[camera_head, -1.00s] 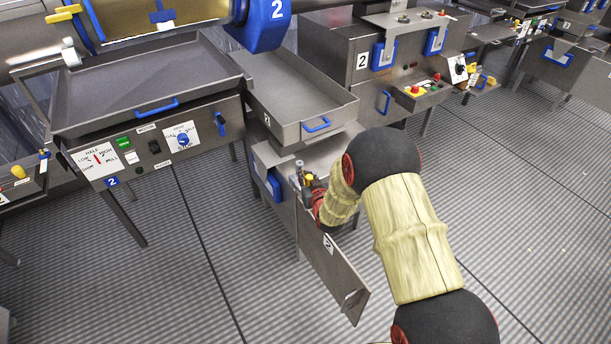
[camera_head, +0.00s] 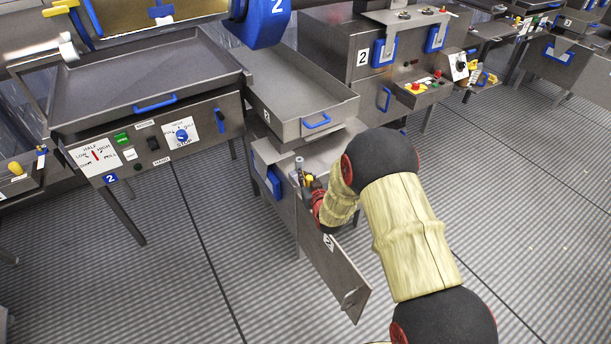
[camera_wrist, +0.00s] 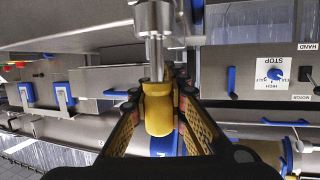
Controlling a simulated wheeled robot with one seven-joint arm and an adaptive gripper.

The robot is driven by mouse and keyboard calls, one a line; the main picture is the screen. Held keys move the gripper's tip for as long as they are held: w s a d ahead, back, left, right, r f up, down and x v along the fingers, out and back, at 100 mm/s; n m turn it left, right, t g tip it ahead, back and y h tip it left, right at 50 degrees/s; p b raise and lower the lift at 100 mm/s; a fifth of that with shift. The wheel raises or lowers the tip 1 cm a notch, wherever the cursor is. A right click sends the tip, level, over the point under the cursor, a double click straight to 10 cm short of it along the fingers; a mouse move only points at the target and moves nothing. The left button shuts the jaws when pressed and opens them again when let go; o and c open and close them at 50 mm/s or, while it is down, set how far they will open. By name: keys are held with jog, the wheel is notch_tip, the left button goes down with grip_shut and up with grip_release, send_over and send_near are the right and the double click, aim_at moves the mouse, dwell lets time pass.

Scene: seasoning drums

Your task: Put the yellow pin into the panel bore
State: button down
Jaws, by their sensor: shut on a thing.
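My gripper (camera_wrist: 155,115) is shut on the yellow pin (camera_wrist: 158,108), which sits between its fingers in the wrist view. A steel cylinder with a thinner stem (camera_wrist: 155,30) lines up with the pin's end there. I cannot tell whether it belongs to the pin or the panel. In the head view, the yellow pin (camera_head: 309,178) is a small spot beside a grey cylinder (camera_head: 299,163). Both are at the upper end of the open hinged panel (camera_head: 332,262), which carries a 2 label. The bore itself cannot be made out. My wrist hides part of the panel.
A steel tray (camera_head: 300,100) with a blue handle is above the panel's cabinet. A control table (camera_head: 150,140) with switches is on the left. A cabinet with blue latches (camera_head: 345,65) is behind. The striped floor is clear in front and to the right.

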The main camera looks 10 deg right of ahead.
jog(key=shift+f, duration=1.75)
jog(key=c, duration=1.7)
grip_release()
jog(key=shift+f, duration=0.1)
jog(key=shift+c, duration=0.2)
jog(key=shift+o, duration=0.4)
jog(key=v, duration=1.2)
jog(key=shift+r, duration=0.2)
